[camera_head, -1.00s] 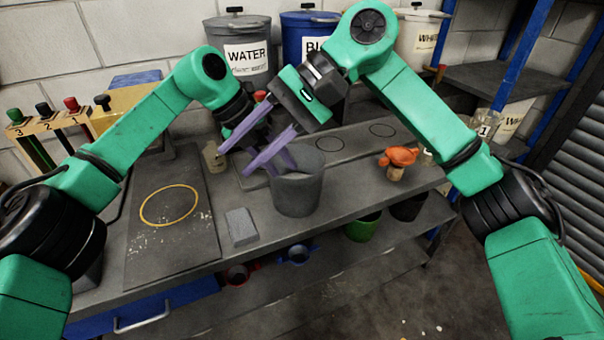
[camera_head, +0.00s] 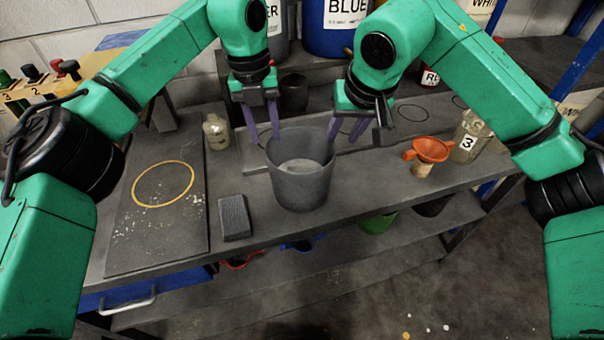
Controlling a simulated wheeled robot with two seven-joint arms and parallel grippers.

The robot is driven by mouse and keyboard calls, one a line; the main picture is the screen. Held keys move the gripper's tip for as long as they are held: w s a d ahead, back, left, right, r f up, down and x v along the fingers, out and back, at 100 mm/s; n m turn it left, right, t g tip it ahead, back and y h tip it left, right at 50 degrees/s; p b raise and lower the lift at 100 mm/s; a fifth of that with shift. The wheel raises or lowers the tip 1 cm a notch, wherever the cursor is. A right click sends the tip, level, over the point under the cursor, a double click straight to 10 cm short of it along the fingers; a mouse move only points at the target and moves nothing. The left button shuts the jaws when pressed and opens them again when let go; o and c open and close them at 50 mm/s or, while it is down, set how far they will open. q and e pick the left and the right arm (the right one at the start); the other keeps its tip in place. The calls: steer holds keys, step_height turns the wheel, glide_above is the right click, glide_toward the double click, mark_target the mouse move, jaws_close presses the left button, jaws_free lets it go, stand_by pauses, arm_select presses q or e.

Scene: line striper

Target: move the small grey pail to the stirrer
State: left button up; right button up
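A grey pail (camera_head: 300,188) stands upright on the bench, open at the top, with a lighter grey inside. My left gripper (camera_head: 266,137) is at its far left rim, its two purple fingers apart and pointing down. My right gripper (camera_head: 342,137) is at its far right rim, also with fingers apart. I cannot tell whether the fingers touch or straddle the rim. A dark plate with a yellow ring (camera_head: 136,205) lies to the left; whether it belongs to the stirrer is unclear. A smaller dark pot (camera_head: 293,92) stands behind the grippers.
A grey block (camera_head: 234,217) lies between plate and pail. A small bottle (camera_head: 215,132) stands behind it. To the right are an orange funnel (camera_head: 431,150) and a jar labelled 3 (camera_head: 469,138). A blue drum (camera_head: 340,30) stands at the back.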

mark_target(272, 166)
arm_select(q)
steer(key=f, duration=1)
steer(key=shift+d+f, duration=0.2)
steer(key=shift+d, duration=0.1)
arm_select(e)
steer(key=x, duration=1)
steer(key=shift+a+f, duration=0.1)
steer(key=shift+f, duration=0.1)
arm_select(q)
steer(key=shift+s, duration=0.1)
steer(key=shift+r, duration=0.1)
steer(key=shift+c, duration=1)
arm_select(e)
steer(key=shift+s+r, duration=0.1)
steer(key=shift+c, duration=1)
arm_select(q)
jaws_close()
arm_select(e)
jaws_close()
arm_select(q)
steer(key=shift+r, duration=0.1)
